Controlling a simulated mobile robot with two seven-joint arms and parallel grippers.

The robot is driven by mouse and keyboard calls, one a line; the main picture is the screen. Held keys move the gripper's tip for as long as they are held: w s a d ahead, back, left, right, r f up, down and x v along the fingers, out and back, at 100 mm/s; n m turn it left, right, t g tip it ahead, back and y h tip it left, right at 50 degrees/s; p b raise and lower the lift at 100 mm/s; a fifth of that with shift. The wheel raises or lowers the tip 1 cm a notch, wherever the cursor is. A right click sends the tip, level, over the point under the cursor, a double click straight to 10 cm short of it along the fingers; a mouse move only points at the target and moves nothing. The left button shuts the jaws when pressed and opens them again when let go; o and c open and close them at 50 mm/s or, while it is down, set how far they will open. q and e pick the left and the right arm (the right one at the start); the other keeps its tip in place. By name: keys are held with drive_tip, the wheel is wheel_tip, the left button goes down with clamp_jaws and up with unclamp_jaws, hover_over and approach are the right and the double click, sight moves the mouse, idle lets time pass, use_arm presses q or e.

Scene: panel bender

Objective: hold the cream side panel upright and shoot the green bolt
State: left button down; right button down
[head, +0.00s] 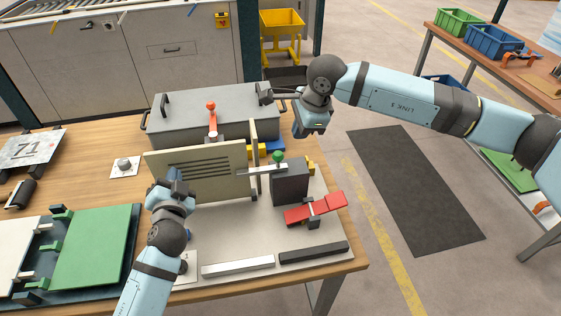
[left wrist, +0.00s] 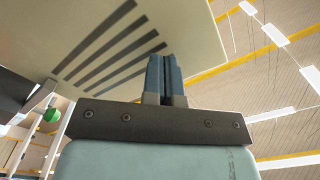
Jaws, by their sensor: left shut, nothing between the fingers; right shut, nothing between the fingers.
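The cream side panel (head: 220,178), with dark slots, stands about upright on the pale base plate. It also fills the upper left of the left wrist view (left wrist: 70,35). My left gripper (head: 175,174) is shut and empty at the panel's near face, towards its left side; I cannot tell whether its tips touch. Its fingers (left wrist: 166,72) are together in the left wrist view. The green-knobbed bolt (head: 278,156) sits on a dark grey block right of the panel, with a pale bar beside the panel's right end. My right gripper (head: 301,130) is shut, raised behind and right of the bolt.
A grey lidded box (head: 200,118) stands behind the panel, with a red-knobbed lever (head: 211,115) in front of it. Pale and dark bars (head: 238,265) lie along the front. A green plate (head: 95,245) is at left.

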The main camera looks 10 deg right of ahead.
use_arm(q)
drive_tip(key=s, duration=0.7)
drive_tip(key=shift+s, duration=0.15)
idle(0.6)
idle(0.3)
